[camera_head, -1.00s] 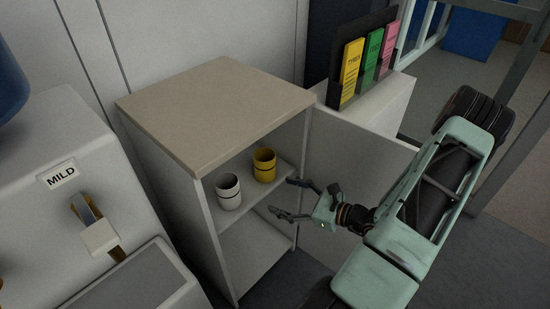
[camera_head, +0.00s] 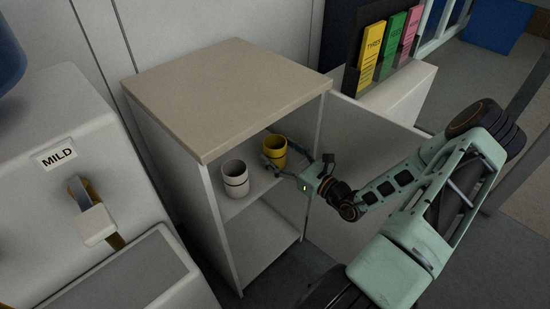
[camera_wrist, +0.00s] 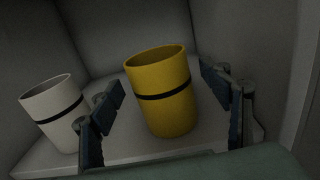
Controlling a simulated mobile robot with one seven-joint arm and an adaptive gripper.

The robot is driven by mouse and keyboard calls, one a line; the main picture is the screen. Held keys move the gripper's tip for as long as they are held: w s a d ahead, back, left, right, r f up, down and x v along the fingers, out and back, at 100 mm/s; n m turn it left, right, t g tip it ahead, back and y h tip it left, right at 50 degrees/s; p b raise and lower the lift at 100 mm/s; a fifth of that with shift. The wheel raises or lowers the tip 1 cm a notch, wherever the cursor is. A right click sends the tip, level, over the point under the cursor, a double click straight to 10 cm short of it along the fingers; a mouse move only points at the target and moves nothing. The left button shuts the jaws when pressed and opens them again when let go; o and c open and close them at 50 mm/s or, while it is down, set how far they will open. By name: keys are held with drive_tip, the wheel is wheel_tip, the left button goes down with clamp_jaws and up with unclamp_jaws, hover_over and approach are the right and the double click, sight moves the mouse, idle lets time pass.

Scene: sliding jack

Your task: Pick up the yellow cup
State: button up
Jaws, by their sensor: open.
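The yellow cup (camera_head: 272,153) with a dark band stands upright on the cabinet's upper shelf, at the right. In the wrist view the yellow cup (camera_wrist: 161,92) is large and central. My gripper (camera_head: 275,163) is open and reaches into the cabinet at the cup. In the wrist view one finger of my gripper (camera_wrist: 160,92) is left of the cup and the other right of it, with a gap visible on the right. Whether the left finger touches the cup is unclear.
A white cup (camera_head: 235,179) with a dark band stands left of the yellow one, close to my left finger in the wrist view (camera_wrist: 54,112). The cabinet (camera_head: 228,90) has side walls and an open door (camera_head: 350,150) at right. The lower compartment looks empty.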

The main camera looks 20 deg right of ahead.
drive_tip(key=shift+x, duration=1)
drive_tip(key=c, duration=1)
drive_tip(key=shift+c, duration=0.2)
drive_tip(key=shift+r, duration=0.1)
